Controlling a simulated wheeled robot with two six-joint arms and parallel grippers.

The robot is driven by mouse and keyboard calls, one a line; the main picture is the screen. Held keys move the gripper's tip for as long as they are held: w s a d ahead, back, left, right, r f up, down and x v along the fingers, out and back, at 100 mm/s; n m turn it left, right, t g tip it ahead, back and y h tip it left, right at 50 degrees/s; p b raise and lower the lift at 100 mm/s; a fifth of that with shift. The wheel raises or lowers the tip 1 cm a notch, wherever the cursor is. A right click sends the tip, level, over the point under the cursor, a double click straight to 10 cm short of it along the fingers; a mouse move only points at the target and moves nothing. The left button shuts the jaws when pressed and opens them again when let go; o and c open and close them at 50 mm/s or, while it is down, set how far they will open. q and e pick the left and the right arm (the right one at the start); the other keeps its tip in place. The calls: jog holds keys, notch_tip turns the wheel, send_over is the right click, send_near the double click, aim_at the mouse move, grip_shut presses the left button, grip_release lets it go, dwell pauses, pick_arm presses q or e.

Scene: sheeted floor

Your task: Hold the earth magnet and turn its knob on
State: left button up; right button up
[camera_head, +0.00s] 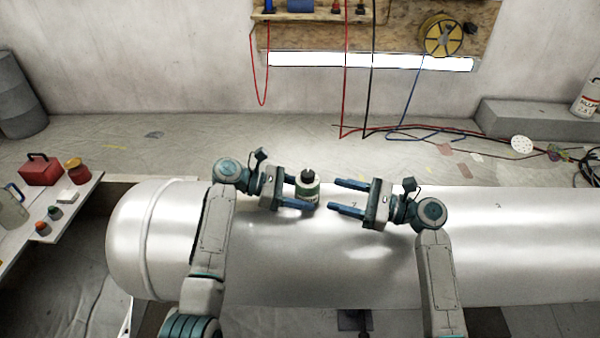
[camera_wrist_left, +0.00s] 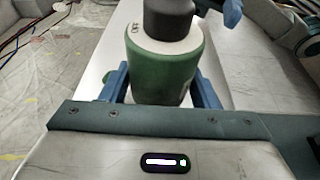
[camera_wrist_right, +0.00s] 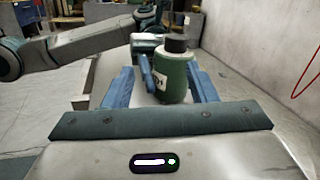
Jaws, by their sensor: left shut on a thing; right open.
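The earth magnet (camera_head: 308,189) is a green cylinder with a pale top and a dark knob (camera_head: 308,174). It stands upright on the big silver tank (camera_head: 270,265). My left gripper (camera_head: 308,194) is shut on its green body, one blue finger on each side; the left wrist view shows the body (camera_wrist_left: 165,70) and knob (camera_wrist_left: 168,18) close up. My right gripper (camera_head: 335,194) is open and empty just right of the magnet, its fingers pointing at it with a small gap. In the right wrist view the magnet (camera_wrist_right: 173,82) and knob (camera_wrist_right: 176,45) appear ahead between the fingers. The knob's setting cannot be read.
A side table (camera_head: 20,240) at left holds a red box (camera_head: 40,170) and several small containers. Red, black and blue cables hang from the wall board and lie on the floor behind the tank. The tank's top right of my right arm is clear.

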aim_at(300, 178)
jog(key=shift+m+g, duration=0.6)
jog(key=shift+g, duration=0.3)
jog(key=w+a, duration=0.1)
jog(key=a, duration=0.2)
jog(key=w+a+r, duration=0.1)
jog(key=w+a, duration=0.1)
jog(key=a, duration=0.1)
jog(key=w+a+r, duration=0.1)
jog(key=w+a, duration=0.1)
jog(key=a, duration=0.2)
